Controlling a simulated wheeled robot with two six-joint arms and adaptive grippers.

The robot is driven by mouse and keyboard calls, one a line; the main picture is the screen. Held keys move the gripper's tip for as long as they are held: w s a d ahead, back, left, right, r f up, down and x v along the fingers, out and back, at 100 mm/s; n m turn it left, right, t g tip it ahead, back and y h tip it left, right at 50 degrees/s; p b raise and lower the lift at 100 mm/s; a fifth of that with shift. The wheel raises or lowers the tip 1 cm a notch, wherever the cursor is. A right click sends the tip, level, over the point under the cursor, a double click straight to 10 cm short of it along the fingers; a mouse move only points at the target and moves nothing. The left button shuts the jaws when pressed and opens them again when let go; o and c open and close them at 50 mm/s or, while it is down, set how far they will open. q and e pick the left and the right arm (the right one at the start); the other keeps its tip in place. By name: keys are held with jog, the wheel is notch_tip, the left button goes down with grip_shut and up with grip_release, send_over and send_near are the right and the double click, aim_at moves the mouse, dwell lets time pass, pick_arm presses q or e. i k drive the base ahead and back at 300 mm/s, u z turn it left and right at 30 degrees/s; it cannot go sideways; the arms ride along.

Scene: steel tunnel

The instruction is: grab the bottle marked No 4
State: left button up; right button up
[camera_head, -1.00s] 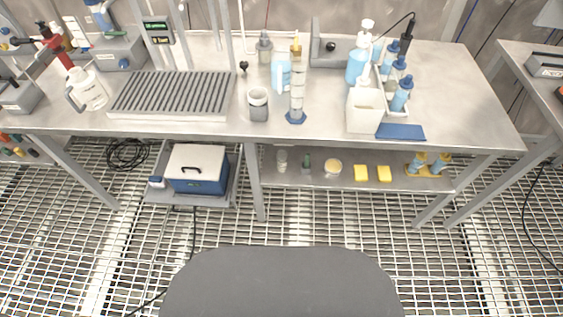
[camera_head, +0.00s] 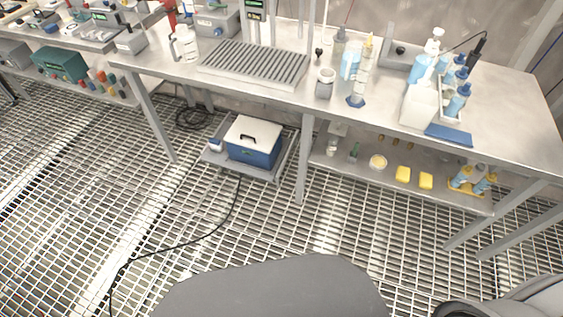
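Several bottles stand on the long steel bench, but no number can be read on any of them. A pump bottle with blue liquid (camera_head: 422,68) stands at the back right. Several blue-and-white bottles (camera_head: 459,102) stand in a white holder at the right. A white jug-like bottle (camera_head: 187,45) stands left of the ribbed rack. Blue-and-yellow bottles (camera_head: 461,177) sit in a yellow holder on the lower shelf at the right. Neither of my grippers is in view.
The steel bench (camera_head: 500,115) runs across the view, with a ribbed rack (camera_head: 255,64) on top. A blue box with a white lid (camera_head: 254,141) sits on a low shelf. A black cable (camera_head: 190,240) lies on the open grated floor (camera_head: 75,200).

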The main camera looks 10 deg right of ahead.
aim_at(333, 140)
jog(key=u, duration=0.45)
jog(key=k, duration=0.65)
jog(key=u, duration=0.7)
jog(key=i, duration=1.3)
jog(key=z, duration=0.7)
jog(key=i, duration=1)
jog(key=z, duration=1.1)
jog(key=i, duration=0.5)
jog(key=z, duration=0.3)
